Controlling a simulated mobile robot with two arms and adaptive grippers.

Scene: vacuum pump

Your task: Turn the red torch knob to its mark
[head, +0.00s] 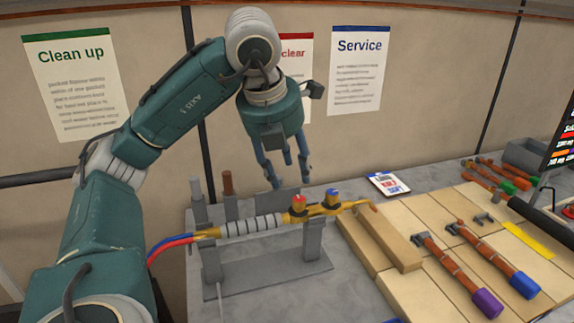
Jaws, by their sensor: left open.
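The torch (255,226) rests level across a grey metal stand (313,239), with its bent tip to the right. The red torch knob (299,200) sits on top of the torch body, and a blue knob (332,196) sits on it to the right. I cannot make out the mark. My left gripper (287,186) points down, open and empty, with its fingertips above and a little left of the red knob. It looks apart from the knob, though the depth between them is hard to tell. My right gripper is not in view.
Red and blue hoses (172,243) leave the torch's left end. Wooden blocks (385,236) lie to its right. Purple- and blue-ended tools (464,277) lie on wooden boards farther right. A small label card (389,184) lies behind. The wall with posters (360,70) stands behind the bench.

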